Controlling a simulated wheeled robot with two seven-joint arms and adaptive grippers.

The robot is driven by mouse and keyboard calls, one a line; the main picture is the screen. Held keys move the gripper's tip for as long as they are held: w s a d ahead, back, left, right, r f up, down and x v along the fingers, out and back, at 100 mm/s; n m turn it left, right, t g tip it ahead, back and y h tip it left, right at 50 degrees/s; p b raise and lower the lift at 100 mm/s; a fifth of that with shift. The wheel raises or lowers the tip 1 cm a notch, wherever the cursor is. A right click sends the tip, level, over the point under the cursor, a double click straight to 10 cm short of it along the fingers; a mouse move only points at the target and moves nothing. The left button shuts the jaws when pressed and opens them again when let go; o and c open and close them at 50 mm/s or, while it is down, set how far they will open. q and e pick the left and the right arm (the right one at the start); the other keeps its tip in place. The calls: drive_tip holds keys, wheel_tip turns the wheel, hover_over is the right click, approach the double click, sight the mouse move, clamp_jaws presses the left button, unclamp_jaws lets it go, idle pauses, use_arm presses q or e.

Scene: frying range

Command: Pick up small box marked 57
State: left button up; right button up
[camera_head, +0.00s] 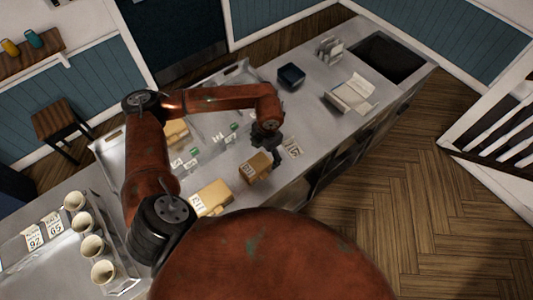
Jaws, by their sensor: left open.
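A small brown box (256,168) with a pale label stands near the front edge of the steel counter. A larger tan box (212,197) with a label lies to its left, partly hidden by my arm. Another tan box (176,132) sits further back, partly behind my arm. The numbers on these boxes are too small to read surely, so I cannot tell which is marked 57. My left gripper (274,155) is open, pointing down just at the upper right side of the small brown box. It looks empty; whether it touches the box I cannot tell. My right gripper is not in view.
A label card (292,149) lies just right of the gripper. A dark blue container (291,76), a rack (329,50) and an open paper item (352,94) stand further right. Several cups (92,247) stand at the left. Small green-topped items are behind the gripper.

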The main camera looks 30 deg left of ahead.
sight(263, 160)
use_arm(q)
drive_tip(key=shift+w+f, duration=0.1)
drive_tip(key=shift+w, duration=0.2)
drive_tip(key=shift+a+f, duration=0.1)
drive_tip(key=shift+f, duration=0.2)
drive_tip(key=shift+s+a+f+p, duration=0.15)
drive_tip(key=shift+s+f+p, duration=0.5)
drive_tip(key=shift+s+f, duration=0.25)
drive_tip(key=f, duration=0.1)
drive_tip(key=f+p, duration=0.1)
drive_tip(key=f, duration=0.1)
drive_tip(key=shift+w, duration=0.4)
drive_tip(key=shift+a+f, duration=0.1)
drive_tip(key=shift+f, duration=0.8)
drive_tip(key=shift+w+f, duration=0.1)
drive_tip(key=shift+w, duration=0.1)
drive_tip(key=c, duration=0.3)
drive_tip(key=shift+s, duration=0.2)
drive_tip(key=c, duration=0.5)
drive_tip(key=shift+w, duration=0.1)
drive_tip(key=c, duration=0.3)
drive_tip(key=shift+c, duration=1.4)
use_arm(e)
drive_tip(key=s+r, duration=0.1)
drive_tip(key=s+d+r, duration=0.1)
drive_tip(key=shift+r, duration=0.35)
